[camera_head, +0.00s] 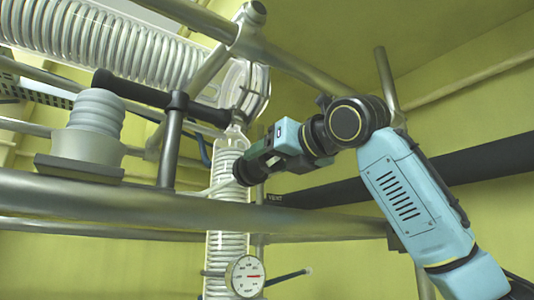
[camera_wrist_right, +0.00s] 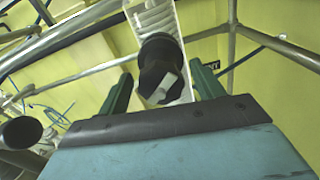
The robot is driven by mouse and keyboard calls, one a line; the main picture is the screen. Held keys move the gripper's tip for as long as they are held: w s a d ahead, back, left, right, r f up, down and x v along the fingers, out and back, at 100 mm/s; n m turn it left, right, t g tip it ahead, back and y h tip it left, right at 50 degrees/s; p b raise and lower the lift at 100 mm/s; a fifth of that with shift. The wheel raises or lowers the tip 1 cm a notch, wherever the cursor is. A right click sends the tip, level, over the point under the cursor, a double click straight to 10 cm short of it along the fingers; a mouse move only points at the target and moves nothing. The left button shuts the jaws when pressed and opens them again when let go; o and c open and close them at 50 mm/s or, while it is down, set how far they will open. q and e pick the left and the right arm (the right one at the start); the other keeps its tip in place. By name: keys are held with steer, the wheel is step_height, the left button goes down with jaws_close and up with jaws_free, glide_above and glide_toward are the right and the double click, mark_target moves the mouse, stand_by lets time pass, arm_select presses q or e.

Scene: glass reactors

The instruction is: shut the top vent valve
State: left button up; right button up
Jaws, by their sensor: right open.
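The handle lies at a slant. My right gripper (camera_wrist_right: 160,73) is open, with one green finger on each side of the valve. I cannot tell whether either finger touches it. My left gripper is not in view.
A coiled glass column (camera_head: 228,155) runs down behind the valve to a round dial gauge (camera_head: 245,276). A thick metal rail (camera_head: 330,224) crosses below my right gripper. A grey ribbed fitting (camera_head: 96,125) stands at the left. A dark pipe (camera_head: 470,160) runs behind my arm.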

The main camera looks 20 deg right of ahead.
steer(key=shift+w+a, duration=0.2)
steer(key=shift+w, duration=0.35)
steer(key=shift+w+a, duration=0.1)
steer(key=shift+w, duration=0.35)
steer(key=shift+c, duration=0.2)
steer(key=c, duration=1)
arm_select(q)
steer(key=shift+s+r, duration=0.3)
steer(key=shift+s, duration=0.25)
arm_select(e)
steer(key=shift+o, duration=0.2)
steer(key=shift+m, duration=0.3)
